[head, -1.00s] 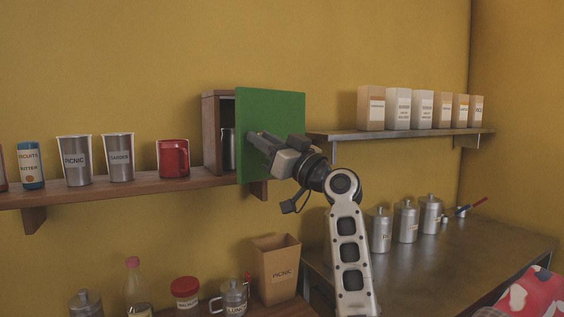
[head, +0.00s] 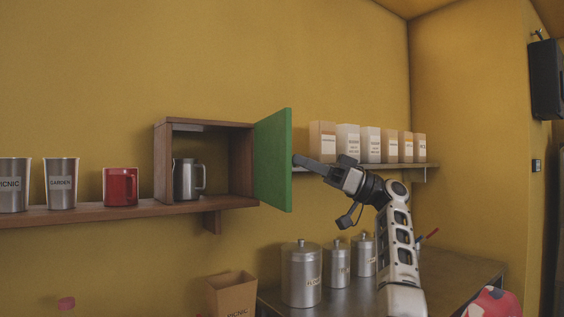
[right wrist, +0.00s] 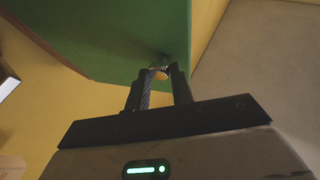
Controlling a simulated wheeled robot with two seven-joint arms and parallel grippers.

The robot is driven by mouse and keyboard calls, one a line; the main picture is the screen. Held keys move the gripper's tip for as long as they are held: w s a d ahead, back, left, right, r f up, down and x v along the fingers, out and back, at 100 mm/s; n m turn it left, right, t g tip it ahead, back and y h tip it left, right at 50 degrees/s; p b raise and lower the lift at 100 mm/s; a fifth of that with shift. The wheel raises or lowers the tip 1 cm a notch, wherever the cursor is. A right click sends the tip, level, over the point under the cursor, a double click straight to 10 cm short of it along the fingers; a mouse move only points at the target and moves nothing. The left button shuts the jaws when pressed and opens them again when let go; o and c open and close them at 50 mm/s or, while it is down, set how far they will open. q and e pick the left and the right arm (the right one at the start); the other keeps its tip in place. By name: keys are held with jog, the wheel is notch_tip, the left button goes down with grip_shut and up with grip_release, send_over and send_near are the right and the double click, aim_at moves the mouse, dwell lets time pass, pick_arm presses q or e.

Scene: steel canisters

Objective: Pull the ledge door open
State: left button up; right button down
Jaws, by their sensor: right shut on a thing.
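The green ledge door (head: 272,160) stands swung wide open on the right side of a brown wooden cupboard (head: 162,165) on the ledge. A steel mug (head: 185,179) stands inside the cupboard. My right gripper (head: 298,161) is at the right face of the door. In the right wrist view the door (right wrist: 125,45) fills the upper left, and my right gripper (right wrist: 160,80) is shut on a small round knob (right wrist: 159,72) on it. The fingers hide part of the knob. My left gripper is in neither view.
A red mug (head: 121,186) and steel cups (head: 61,184) stand on the ledge (head: 95,214) to the left. A right shelf holds several paper bags (head: 322,142) close behind my gripper. Steel canisters (head: 301,275) stand on the counter below.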

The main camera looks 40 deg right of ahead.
pick_arm(q)
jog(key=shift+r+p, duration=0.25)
jog(key=shift+p, duration=0.25)
pick_arm(e)
jog(key=d, duration=0.3)
jog(key=shift+d+r, duration=0.15)
jog(key=shift+d, duration=0.15)
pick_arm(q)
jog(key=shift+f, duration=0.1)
pick_arm(e)
jog(key=c, duration=1.6)
grip_release()
jog(key=shift+w, duration=0.1)
jog(key=o, duration=0.4)
jog(key=shift+w+a+f, duration=0.15)
jog(key=shift+w+f, duration=0.05)
jog(key=shift+w, duration=0.15)
jog(key=shift+c, duration=0.2)
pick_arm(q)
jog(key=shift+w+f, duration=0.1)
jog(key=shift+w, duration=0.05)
pick_arm(e)
jog(key=shift+s, duration=0.1)
